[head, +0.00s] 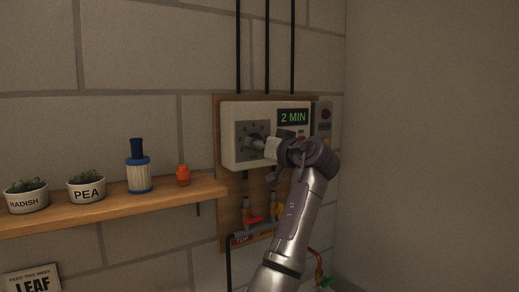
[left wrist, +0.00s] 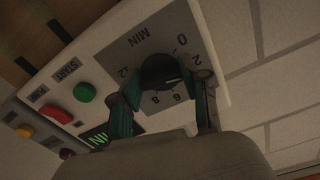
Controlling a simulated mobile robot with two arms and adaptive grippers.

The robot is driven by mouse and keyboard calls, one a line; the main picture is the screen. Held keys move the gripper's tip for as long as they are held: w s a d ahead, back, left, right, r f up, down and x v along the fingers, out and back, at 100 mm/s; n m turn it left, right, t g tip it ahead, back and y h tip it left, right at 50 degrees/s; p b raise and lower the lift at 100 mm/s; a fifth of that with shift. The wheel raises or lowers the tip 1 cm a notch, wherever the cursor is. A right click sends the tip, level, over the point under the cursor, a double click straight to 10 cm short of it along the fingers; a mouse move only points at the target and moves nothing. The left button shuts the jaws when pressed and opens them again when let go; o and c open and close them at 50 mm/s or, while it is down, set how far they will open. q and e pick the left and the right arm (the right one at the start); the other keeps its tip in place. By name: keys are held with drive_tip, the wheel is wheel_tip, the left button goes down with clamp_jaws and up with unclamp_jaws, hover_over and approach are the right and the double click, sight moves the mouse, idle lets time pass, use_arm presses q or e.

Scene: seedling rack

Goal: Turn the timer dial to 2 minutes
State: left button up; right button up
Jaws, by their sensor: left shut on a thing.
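The timer box (head: 230,152) is white and hangs on a wooden board on the wall. Its display (head: 293,117) reads 2 MIN in green. The timer dial (left wrist: 160,71) is a round black knob on a grey numbered plate (left wrist: 128,55); a pale pointer mark shows on it. My left gripper (head: 264,144) is at the dial, its fingers on either side of the knob and shut on it. In the head view the gripper partly hides the dial. My right gripper is not in view.
A green START button (left wrist: 84,92) and a red button (left wrist: 56,114) sit beside the dial plate. Pipes and valves run below the box.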

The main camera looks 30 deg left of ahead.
use_arm(q)
drive_tip(key=shift+f+n, duration=0.15)
drive_tip(key=shift+n, duration=0.15)
idle(0.4)
drive_tip(key=o, duration=1.1)
drive_tip(key=shift+o, duration=0.2)
drive_tip(key=shift+d, duration=0.1)
drive_tip(key=v, duration=1.2)
